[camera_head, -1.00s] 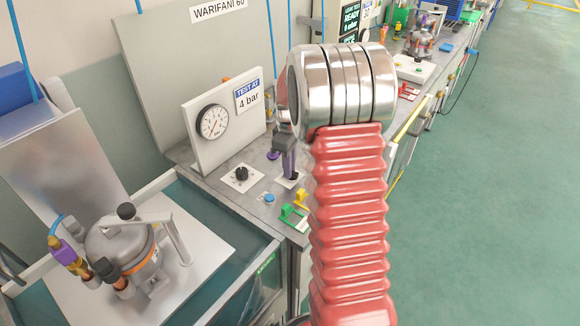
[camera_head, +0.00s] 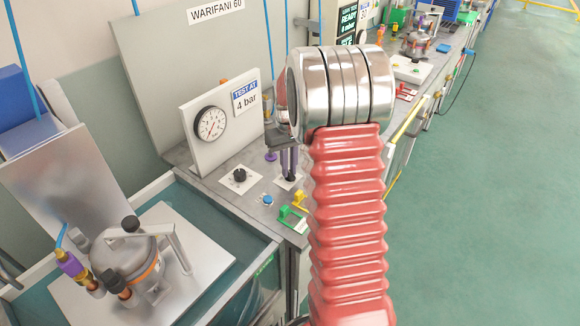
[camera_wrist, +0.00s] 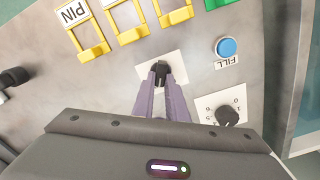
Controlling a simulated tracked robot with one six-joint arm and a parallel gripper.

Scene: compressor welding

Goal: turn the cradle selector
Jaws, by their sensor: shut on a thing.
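The cradle selector appears to be the small black knob (camera_wrist: 161,72) on a plain white plate in the wrist view. My gripper (camera_wrist: 161,84) has its two purple fingers closed together on it. In the head view my gripper (camera_head: 288,176) points down at the same white plate (camera_head: 279,184), and its fingers hide most of the knob. The cradle plate (camera_head: 204,272) carries a grey compressor (camera_head: 126,255) at the lower left, over the tank, with a tilted metal sheet (camera_head: 55,200) behind it.
A numbered dial knob (camera_wrist: 227,116) and a blue FILL button (camera_wrist: 227,47) sit close to my gripper. Yellow clips (camera_wrist: 132,22) line the bench edge, with a green one (camera_head: 287,212) beside them. A pressure gauge (camera_head: 210,124) stands behind. Open floor lies to the right.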

